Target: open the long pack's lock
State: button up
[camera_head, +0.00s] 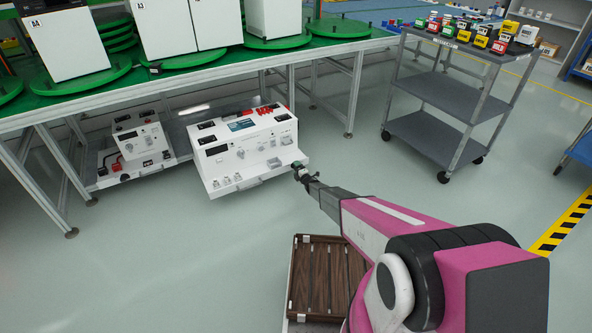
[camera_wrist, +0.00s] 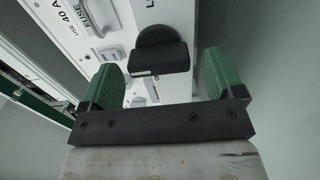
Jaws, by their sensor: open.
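The long pack (camera_head: 222,159), a wide white unit with meters, red terminals and a front ledge, sits low beside the green-topped bench. My gripper (camera_head: 299,172) is at the right end of its ledge. In the wrist view, my gripper's green fingers (camera_wrist: 161,80) stand open on either side of a black knob (camera_wrist: 160,50) on the white panel. The knob appears to be the lock; a gap shows on both sides of it. A partly cut-off label starting with "L" is above it. The knob is mostly hidden in the head view.
A smaller white unit (camera_head: 142,139) stands to the left under the bench (camera_head: 205,68). A grey cart (camera_head: 425,137) with colored blocks is at the right. A brown slatted pallet (camera_head: 325,275) lies below my arm. The floor between pack and cart is clear.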

jog(key=v, duration=0.9)
jog(key=shift+s+d, duration=0.15)
jog(key=shift+s, duration=0.05)
jog(key=s+d+r+m+g+h, duration=0.3)
jog(key=s+d+r+m+h, duration=0.3)
jog(key=d+r, duration=0.45)
jog(key=s+d+r+m+g+h, duration=0.2)
jog(key=s+d+r+m+h, duration=0.2)
jog(key=s+d+r+m, duration=0.65)
jog(key=s+d+r+m+g, duration=0.1)
jog(key=s+r+m+g, duration=0.3)
jog(key=s+r, duration=0.6)
jog(key=s+d+r+m+g, duration=0.1)
jog(key=s+r+m+g, duration=0.3)
jog(key=s+r, duration=0.6)
jog(key=s+g, duration=0.2)
jog(key=s, duration=0.5)
jog(key=shift+s+d, duration=0.25)
jog(key=shift+s, duration=0.1)
jog(key=shift+m, duration=0.25)
